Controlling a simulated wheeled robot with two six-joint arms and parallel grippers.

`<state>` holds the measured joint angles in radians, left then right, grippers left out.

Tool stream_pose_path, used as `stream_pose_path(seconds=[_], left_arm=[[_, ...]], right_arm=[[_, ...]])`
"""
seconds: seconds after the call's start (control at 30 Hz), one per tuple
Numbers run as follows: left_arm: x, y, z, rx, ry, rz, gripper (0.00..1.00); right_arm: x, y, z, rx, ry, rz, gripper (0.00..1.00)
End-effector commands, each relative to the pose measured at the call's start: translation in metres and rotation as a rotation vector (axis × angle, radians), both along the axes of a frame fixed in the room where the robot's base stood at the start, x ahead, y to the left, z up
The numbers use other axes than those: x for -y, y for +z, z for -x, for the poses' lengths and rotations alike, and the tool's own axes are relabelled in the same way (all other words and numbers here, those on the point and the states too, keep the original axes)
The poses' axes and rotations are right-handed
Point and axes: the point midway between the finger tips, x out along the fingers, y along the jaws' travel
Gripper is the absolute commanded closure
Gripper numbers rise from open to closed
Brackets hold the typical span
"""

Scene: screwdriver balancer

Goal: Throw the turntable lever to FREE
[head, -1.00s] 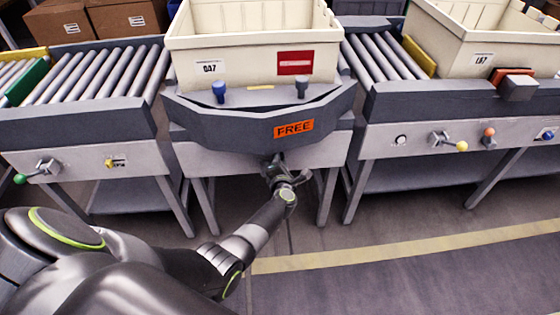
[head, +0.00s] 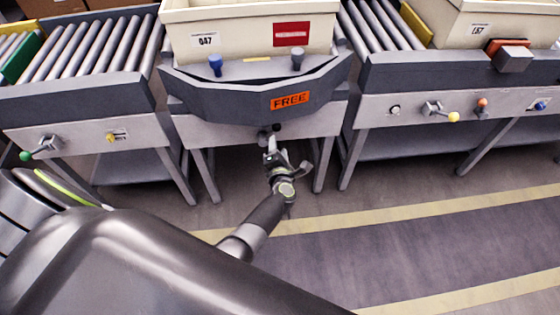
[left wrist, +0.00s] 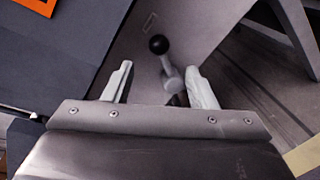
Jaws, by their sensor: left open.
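The turntable (head: 225,98) carries an orange sign reading FREE (head: 290,101) on its dark front. Its lever, a short grey bar with a black ball knob (left wrist: 158,44), sits on the pale panel below; in the head view the knob (head: 276,127) is small and partly hidden. My left gripper (head: 271,143) is just below and in front of that panel. In the left wrist view its two pale fingers (left wrist: 158,68) are spread open, with the lever showing between and beyond them; I cannot tell whether they touch it. My right gripper does not show.
A cream tote (head: 245,32) stands on the turntable, behind a blue knob (head: 215,65) and a grey knob (head: 297,58). Roller conveyors flank it, with a green-knobbed lever (head: 25,156) left and a yellow-knobbed lever (head: 453,117) right. Floor in front is clear.

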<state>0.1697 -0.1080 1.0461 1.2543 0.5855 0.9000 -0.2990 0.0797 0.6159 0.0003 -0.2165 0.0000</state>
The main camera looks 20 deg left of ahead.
Motion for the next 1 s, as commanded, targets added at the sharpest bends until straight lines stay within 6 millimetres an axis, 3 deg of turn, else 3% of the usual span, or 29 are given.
stream_pose_path(seconds=[0.2,0.4,1.0], left_arm=[[0.023,0.010,0.044,-0.002,0.001,0.004,0.48],[0.036,0.014,0.067,-0.002,0.000,0.002,0.48],[0.039,0.015,0.074,0.000,-0.001,0.000,0.48]], right_arm=[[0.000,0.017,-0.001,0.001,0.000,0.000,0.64],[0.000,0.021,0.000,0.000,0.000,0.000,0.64],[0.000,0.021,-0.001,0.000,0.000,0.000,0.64]])
